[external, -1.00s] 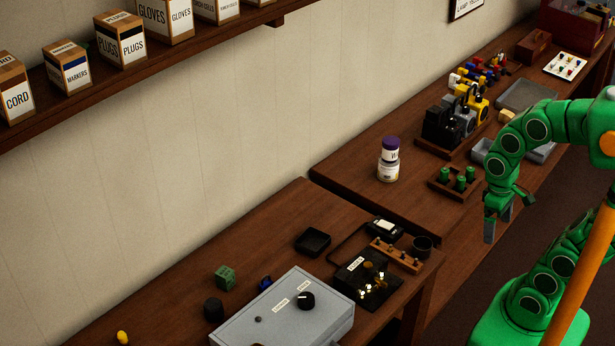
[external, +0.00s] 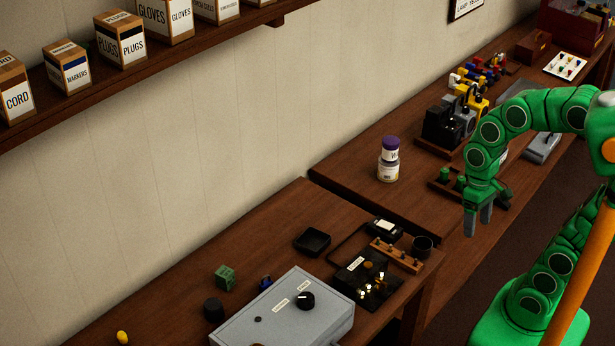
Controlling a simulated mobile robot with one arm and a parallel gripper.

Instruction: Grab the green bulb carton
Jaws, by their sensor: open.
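The green carton (external: 225,278) is a small green box with dark marks.
Stacked jars (external: 388,160) stand on the far bench. Bare wood lies left of the carton.

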